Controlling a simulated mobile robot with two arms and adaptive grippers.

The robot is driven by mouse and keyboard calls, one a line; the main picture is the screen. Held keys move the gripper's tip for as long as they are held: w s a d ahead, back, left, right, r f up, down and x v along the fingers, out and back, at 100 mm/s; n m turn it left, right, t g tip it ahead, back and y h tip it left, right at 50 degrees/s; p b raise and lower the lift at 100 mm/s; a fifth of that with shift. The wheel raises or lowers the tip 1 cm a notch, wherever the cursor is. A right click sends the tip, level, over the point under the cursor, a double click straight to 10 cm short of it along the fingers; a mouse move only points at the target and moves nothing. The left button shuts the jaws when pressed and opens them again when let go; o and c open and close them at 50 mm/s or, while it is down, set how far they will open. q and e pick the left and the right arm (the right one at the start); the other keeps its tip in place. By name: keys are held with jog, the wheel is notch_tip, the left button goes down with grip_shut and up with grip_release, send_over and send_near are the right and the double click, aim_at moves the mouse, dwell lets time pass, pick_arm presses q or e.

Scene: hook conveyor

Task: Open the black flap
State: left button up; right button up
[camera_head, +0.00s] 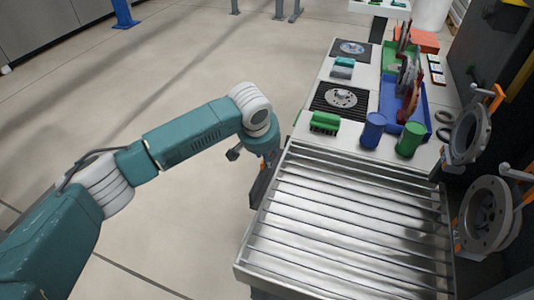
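My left gripper (260,186) hangs beside the conveyor's left edge, pointing down. It shows small and dark, partly hidden by the wrist, so I cannot tell whether its fingers are open or shut. I cannot clearly make out a black flap. A large dark panel (478,62) stands at the right, far from this gripper. My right gripper is not in view.
Past the rollers, a white table holds a blue cylinder (373,130), a green cylinder (410,139), a green block (325,122) and a blue tray (388,98) with metal discs. Round metal parts (487,213) hang at the right.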

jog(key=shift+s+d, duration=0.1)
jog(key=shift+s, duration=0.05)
pick_arm(q)
jog(key=c, duration=0.8)
grip_shut()
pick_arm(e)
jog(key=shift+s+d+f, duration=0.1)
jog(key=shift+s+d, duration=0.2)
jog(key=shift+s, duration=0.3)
